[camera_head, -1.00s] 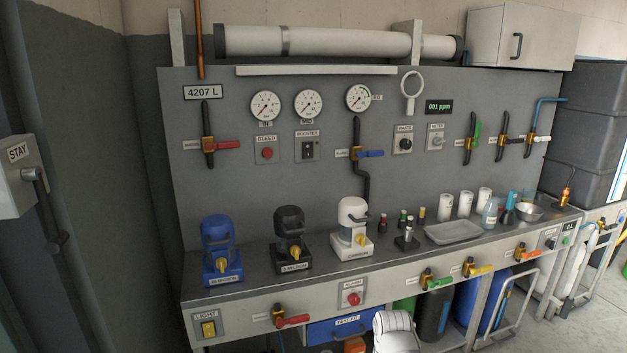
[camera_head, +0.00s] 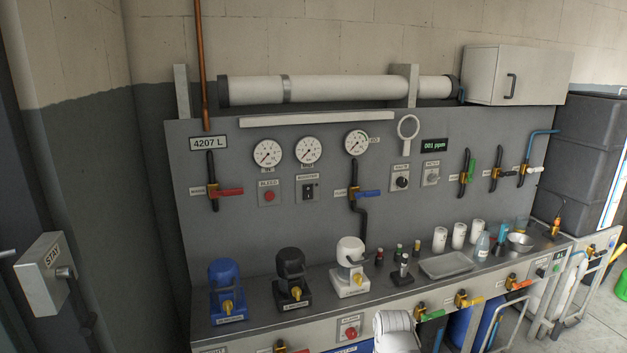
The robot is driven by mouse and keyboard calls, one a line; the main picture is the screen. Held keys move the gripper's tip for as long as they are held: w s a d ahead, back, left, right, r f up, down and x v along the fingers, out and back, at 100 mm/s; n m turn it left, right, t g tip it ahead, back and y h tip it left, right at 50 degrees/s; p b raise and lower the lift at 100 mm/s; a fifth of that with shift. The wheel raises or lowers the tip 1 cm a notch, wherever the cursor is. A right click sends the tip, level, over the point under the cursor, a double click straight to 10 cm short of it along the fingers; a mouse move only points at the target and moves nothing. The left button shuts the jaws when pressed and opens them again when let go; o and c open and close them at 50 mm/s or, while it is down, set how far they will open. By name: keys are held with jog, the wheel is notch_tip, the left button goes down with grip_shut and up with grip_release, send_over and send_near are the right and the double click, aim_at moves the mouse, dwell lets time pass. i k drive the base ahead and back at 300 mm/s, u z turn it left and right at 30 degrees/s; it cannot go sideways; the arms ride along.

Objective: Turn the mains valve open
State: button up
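A valve with a red lever (camera_head: 229,192) and a brass body sits on a black vertical pipe at the left of the grey panel (camera_head: 330,225). Its lever points right, about level, across the pipe. A small white label (camera_head: 197,190) beside it is too small to read surely; it may be the mains valve. A rounded white part at the bottom centre looks like part of my own arm. My gripper's fingers do not show, and nothing touches the red lever.
A blue-lever valve (camera_head: 367,194), gauges (camera_head: 267,153) and a red bleed button (camera_head: 269,196) share the panel. Blue (camera_head: 227,290), black (camera_head: 292,280) and white (camera_head: 350,268) filter housings stand on the bench below. A grey STAY box (camera_head: 42,272) juts in at left. Space before the red lever looks clear.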

aim_at(214, 193)
jog(key=z, duration=0.05)
jog(key=k, duration=0.5)
jog(key=z, duration=0.55)
jog(key=i, duration=1.45)
jog(key=u, duration=0.05)
